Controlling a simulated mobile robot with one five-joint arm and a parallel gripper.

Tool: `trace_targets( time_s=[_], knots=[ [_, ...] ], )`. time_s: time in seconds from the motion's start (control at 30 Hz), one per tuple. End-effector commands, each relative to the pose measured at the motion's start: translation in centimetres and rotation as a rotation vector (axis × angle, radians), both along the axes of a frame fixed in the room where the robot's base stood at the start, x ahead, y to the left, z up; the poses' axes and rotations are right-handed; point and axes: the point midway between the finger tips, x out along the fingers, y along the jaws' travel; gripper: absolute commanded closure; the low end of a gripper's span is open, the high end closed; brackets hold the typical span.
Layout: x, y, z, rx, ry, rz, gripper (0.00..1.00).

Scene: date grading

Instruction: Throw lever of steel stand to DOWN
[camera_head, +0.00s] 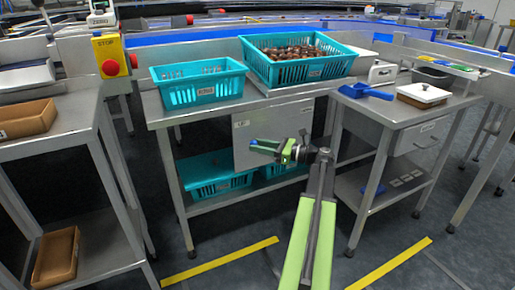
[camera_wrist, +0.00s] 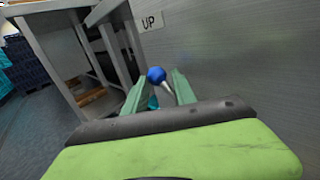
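The steel stand (camera_head: 200,112) has a grey front panel (camera_head: 285,126); the panel fills the right of the wrist view (camera_wrist: 240,60). A lever with a blue ball knob (camera_wrist: 156,75) and a short metal shaft sticks out from the panel, just below a plate reading UP (camera_wrist: 150,21). My gripper (camera_head: 264,149) is in front of the panel. In the wrist view its two green fingers (camera_wrist: 158,92) are apart, with the knob and shaft showing between them. Whether either finger touches the lever I cannot tell.
Teal crates stand on the stand, one nearly empty (camera_head: 198,88) and one full of dates (camera_head: 300,70); more sit on its lower shelf (camera_head: 215,183). A side table (camera_head: 400,112) with a blue scoop (camera_head: 365,92) is at right. A yellow stop box (camera_head: 110,56) is at left.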

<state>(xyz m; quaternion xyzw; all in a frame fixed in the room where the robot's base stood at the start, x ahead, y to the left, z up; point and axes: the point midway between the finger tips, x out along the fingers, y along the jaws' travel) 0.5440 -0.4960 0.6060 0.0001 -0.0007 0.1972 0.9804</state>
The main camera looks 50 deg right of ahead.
Motion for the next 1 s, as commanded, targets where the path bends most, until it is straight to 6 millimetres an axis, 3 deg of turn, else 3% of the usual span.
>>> trace_targets(
  time_s=[0.17,1.0],
  knots=[
    [-0.11,0.21,-0.07,0.000,0.002,0.007,1.00],
    [-0.24,0.32,-0.18,0.000,0.007,0.009,1.00]
  ],
)
